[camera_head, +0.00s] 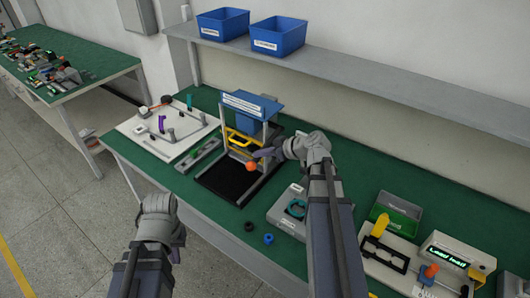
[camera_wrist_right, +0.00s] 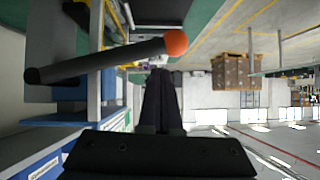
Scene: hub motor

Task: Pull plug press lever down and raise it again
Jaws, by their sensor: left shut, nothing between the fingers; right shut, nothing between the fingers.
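The plug press (camera_head: 252,108) stands on the green bench, with a blue top, a yellow part inside and a black base. Its dark lever (camera_wrist_right: 105,62) ends in an orange knob (camera_head: 252,167), which shows at the press's front right; the knob is also in the right wrist view (camera_wrist_right: 176,43). My right gripper (camera_head: 262,154) is shut and empty, its fingertips close beside the knob. In the right wrist view its fingers (camera_wrist_right: 160,85) point toward the lever's knob end; I cannot tell whether they touch. My left gripper (camera_head: 158,203) is shut and empty, in front of the bench edge.
A white board with small parts (camera_head: 165,135) lies left of the press. A grey fixture with a teal ring (camera_head: 295,208) and small dark and blue rings lie to its right. A green bin (camera_head: 395,212) and a display unit (camera_head: 455,258) are farther right. Blue bins (camera_head: 278,36) sit on the shelf.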

